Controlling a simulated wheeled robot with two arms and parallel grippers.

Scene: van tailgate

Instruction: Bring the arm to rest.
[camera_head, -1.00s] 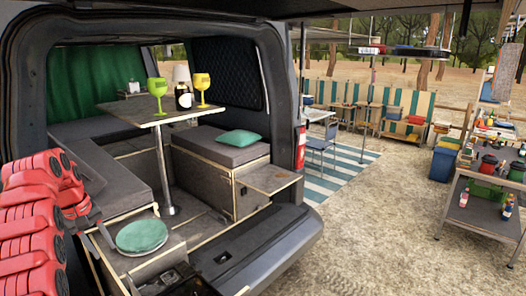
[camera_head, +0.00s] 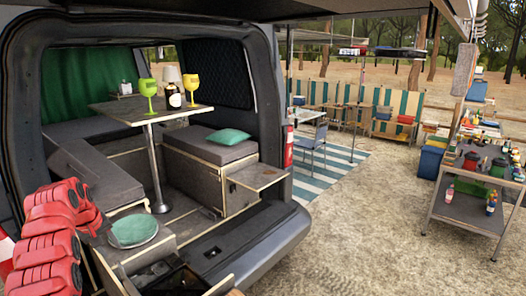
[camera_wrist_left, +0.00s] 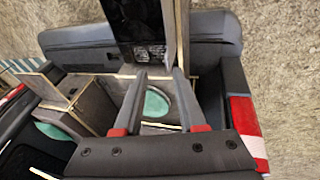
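My left arm, red and jointed, comes in at the lower left of the head view. My right gripper is in neither view.
The van's table (camera_head: 146,109) holds two goblets, a bottle and a lamp. A bench with a teal cushion (camera_head: 229,136) stands to its right. The van's rear sill (camera_head: 250,245) lies below. A laden shelf (camera_head: 466,212) stands at the right. Sandy ground between is clear.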

